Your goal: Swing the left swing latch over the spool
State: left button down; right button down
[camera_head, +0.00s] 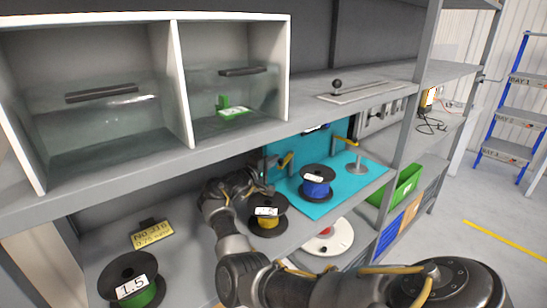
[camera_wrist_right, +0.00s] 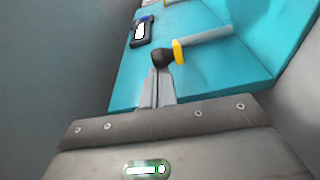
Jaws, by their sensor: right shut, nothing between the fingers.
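The blue spool (camera_head: 317,188) with black flanges and a white label stands on the cyan mat. The left swing latch (camera_head: 286,160), with a yellow part, is left of and behind it, beside my right gripper (camera_head: 266,178). In the right wrist view, a latch shows as a grey bar (camera_wrist_right: 205,37) with a yellow collar and black knob (camera_wrist_right: 162,57). My right gripper (camera_wrist_right: 158,80) is shut and empty, its fingertips right at the knob; I cannot tell whether they touch. The right latch (camera_head: 356,164) stands on a grey post right of the spool. My left gripper is out of view.
A black reel with yellow cable (camera_head: 267,222) stands just in front of my right gripper. A green reel (camera_head: 133,287) is at the lower left. A white round disc (camera_head: 335,243) lies below the mat's shelf. The shelf above (camera_head: 230,140) limits height. A green bin (camera_head: 408,183) is at right.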

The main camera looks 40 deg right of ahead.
jog(key=s+a+r+b, duration=0.2)
jog(key=s+a+r, duration=0.7)
jog(key=r, duration=0.3)
jog(key=shift+s+a+r+b, duration=0.15)
jog(key=shift+s+r+b, duration=0.15)
jog(key=shift+s, duration=0.45)
